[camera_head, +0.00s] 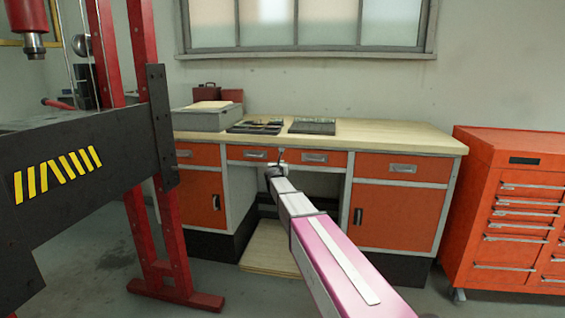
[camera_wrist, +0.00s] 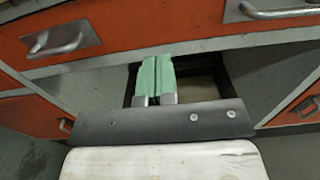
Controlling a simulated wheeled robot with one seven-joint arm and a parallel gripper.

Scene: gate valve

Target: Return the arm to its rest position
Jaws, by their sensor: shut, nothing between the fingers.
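My arm reaches forward from the bottom right of the head view, with a pink link nearest and paler links beyond it. My gripper (camera_head: 278,157) is at its far end, small, in front of the workbench's drawer row and knee opening. In the wrist view my gripper (camera_wrist: 156,62) shows two green fingers pressed side by side, shut with nothing between them. The fingers point toward the opening below the orange drawers. No gate valve shows clearly in either view.
A workbench (camera_head: 410,137) with orange drawers stands ahead, with a grey case (camera_head: 205,119) and dark trays on top. A red and black press frame (camera_head: 160,140) stands close on the left. An orange tool cabinet (camera_head: 510,200) stands right. A wooden board (camera_head: 268,250) lies beneath the bench.

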